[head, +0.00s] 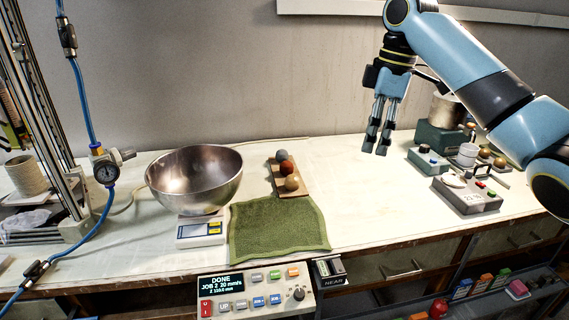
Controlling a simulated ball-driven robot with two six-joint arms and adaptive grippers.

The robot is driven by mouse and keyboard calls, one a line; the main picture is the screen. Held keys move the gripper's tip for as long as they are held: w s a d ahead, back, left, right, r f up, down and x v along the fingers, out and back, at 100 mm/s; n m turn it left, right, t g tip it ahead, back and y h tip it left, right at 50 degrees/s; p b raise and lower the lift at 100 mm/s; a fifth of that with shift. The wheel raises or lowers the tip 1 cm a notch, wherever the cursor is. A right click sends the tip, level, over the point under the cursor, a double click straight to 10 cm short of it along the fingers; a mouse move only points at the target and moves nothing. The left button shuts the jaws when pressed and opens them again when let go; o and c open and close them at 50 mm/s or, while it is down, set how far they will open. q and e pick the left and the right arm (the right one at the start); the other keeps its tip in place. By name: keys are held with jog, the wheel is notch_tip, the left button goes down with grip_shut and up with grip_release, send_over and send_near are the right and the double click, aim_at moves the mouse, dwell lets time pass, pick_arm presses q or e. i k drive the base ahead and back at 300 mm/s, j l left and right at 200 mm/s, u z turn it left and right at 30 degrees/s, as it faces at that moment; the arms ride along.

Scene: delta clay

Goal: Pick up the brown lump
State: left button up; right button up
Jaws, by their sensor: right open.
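A reddish-brown lump (287,169) sits on a small wooden board (275,181) at the middle of the table. It is between a grey lump (281,155) behind it and a tan lump (292,183) in front of it. All three are close together in a row. My right gripper (376,147) is open and empty, pointing down, to the right of the board and above the table. My left gripper is out of view.
A metal bowl (195,175) on a scale (201,230) stands left of the board. A green towel (279,230) lies in front. Devices, including a grey box (467,195), and brownish lumps (485,152) are at the right. The table between board and devices is clear.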

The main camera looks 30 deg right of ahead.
aim_at(286, 167)
jog(key=i+j, duration=0.15)
jog(key=i, duration=0.8)
